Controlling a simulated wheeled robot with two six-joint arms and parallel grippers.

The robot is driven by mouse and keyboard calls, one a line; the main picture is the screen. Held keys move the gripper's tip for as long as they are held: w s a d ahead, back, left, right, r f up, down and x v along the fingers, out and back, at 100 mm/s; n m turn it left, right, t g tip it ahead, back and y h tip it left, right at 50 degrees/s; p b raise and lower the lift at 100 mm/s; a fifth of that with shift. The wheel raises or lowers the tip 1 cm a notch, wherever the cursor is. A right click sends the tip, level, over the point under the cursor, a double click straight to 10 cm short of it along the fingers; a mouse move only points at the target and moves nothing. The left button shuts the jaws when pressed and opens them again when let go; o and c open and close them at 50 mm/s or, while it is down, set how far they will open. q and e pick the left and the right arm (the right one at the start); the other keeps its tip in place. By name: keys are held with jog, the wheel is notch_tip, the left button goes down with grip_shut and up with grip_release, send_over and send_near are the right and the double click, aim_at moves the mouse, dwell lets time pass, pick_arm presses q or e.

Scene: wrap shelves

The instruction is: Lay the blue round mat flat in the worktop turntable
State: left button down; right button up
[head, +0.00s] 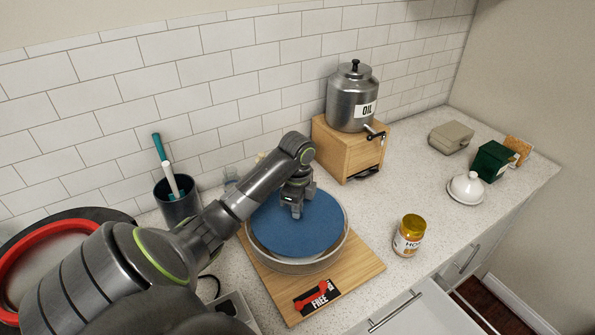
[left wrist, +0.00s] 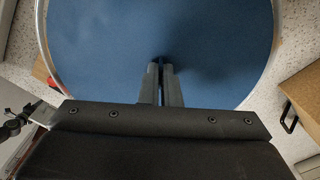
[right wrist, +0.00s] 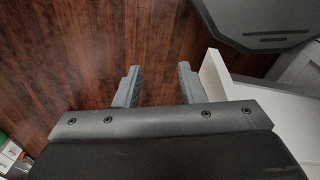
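The blue round mat (head: 275,225) is at the round metal-rimmed turntable (head: 341,247) on a wooden board. It fills most of the rim's circle; I cannot tell whether it rests fully on the turntable's floor. My left gripper (head: 297,213) points down at the mat's middle, its fingers almost together at the surface. In the left wrist view the fingers (left wrist: 163,64) stand close with a thin gap, apparently pinching a small part of the mat (left wrist: 110,50); the grip point is hidden. My right gripper (right wrist: 158,75) is open and empty above the dark wood floor.
A wooden stand (head: 340,150) with an oil can (head: 352,98) stands behind the turntable. A jar (head: 409,236) stands to its right and a utensil cup (head: 177,200) to its left. A white dish (head: 466,188) and green box (head: 493,161) are farther right. A drawer (head: 425,310) is open in front.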

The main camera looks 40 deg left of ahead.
aim_at(297, 223)
pick_arm(q)
jog(key=shift+s+d+f, duration=0.15)
jog(key=shift+f, duration=0.25)
jog(key=shift+s+d+f, duration=0.1)
jog(key=shift+f, duration=0.3)
jog(key=f, duration=0.2)
jog(key=f+p, duration=0.1)
jog(key=f, duration=0.1)
jog(key=shift+w+a+f, duration=0.1)
jog(key=shift+w+a, duration=0.1)
jog(key=shift+s+f, duration=0.1)
jog(key=c, duration=1.6)
grip_release()
jog(key=shift+c, duration=0.2)
